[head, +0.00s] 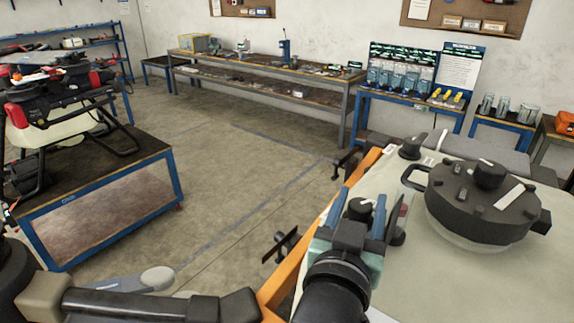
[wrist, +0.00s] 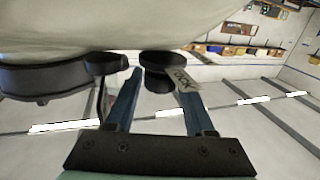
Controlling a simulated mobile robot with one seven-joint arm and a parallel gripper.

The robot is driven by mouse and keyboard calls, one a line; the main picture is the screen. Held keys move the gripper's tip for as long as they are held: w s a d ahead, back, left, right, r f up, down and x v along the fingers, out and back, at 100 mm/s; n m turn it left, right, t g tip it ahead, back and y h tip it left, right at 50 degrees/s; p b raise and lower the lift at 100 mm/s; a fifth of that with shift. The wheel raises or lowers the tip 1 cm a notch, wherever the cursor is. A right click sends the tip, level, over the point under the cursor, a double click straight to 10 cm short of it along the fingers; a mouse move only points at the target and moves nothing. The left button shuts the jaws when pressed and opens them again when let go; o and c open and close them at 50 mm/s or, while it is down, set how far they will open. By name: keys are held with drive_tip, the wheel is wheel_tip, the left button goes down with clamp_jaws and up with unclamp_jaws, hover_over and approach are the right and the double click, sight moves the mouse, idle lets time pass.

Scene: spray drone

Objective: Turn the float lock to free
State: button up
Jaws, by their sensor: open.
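A dark round knob, which looks like the float lock (wrist: 158,62), sits on the pale tank in the wrist view. In the head view my gripper (head: 360,196) is at the left edge of the pale tank (head: 400,290). My wrist and fingers hide much of the knob there.
A large black lid (head: 482,205) with a handle stands on the tank to the right of my gripper. Another small dark knob (head: 411,148) is farther back. An orange frame bar (head: 290,275) runs along the tank. A drone on a blue-framed bench (head: 100,205) stands left, with open floor between.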

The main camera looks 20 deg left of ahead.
drive_tip(key=shift+m+h, duration=0.4)
drive_tip(key=shift+h, duration=0.3)
